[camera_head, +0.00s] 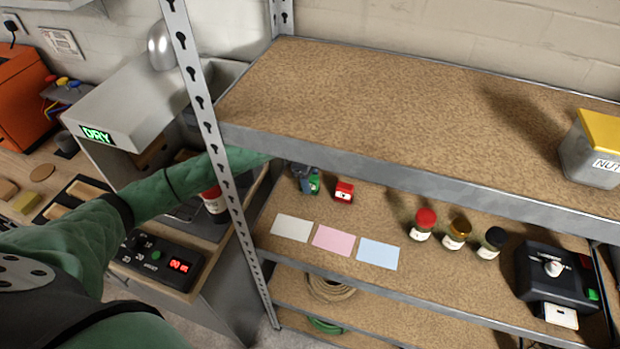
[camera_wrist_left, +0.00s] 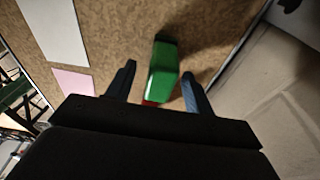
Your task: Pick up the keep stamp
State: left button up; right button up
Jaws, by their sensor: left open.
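A green stamp-like block (camera_head: 315,184) stands on the middle shelf, beside a red block (camera_head: 343,191) to its right. I cannot read which one is the keep stamp. My left gripper (camera_head: 303,177) reaches in under the upper shelf, at the green block. In the left wrist view the green block (camera_wrist_left: 164,72) lies between the two open fingers of the left gripper (camera_wrist_left: 159,70), with a gap visible on each side. A bit of red (camera_wrist_left: 149,103) shows beyond it, partly hidden by the gripper body. My right gripper is not in view.
White (camera_head: 292,228), pink (camera_head: 333,240) and blue (camera_head: 377,254) cards lie in front of the blocks. Several jars and a black device (camera_head: 553,275) stand to the right. The upper shelf edge (camera_head: 400,172) is close above my left arm, and a metal post (camera_head: 215,140) stands beside it.

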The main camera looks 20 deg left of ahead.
aim_at(312, 176)
pick_arm(q)
jog(key=shift+d+f, duration=0.1)
jog(key=shift+f, duration=0.6)
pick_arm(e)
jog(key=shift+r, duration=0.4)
pick_arm(q)
jog(key=c, duration=1.1)
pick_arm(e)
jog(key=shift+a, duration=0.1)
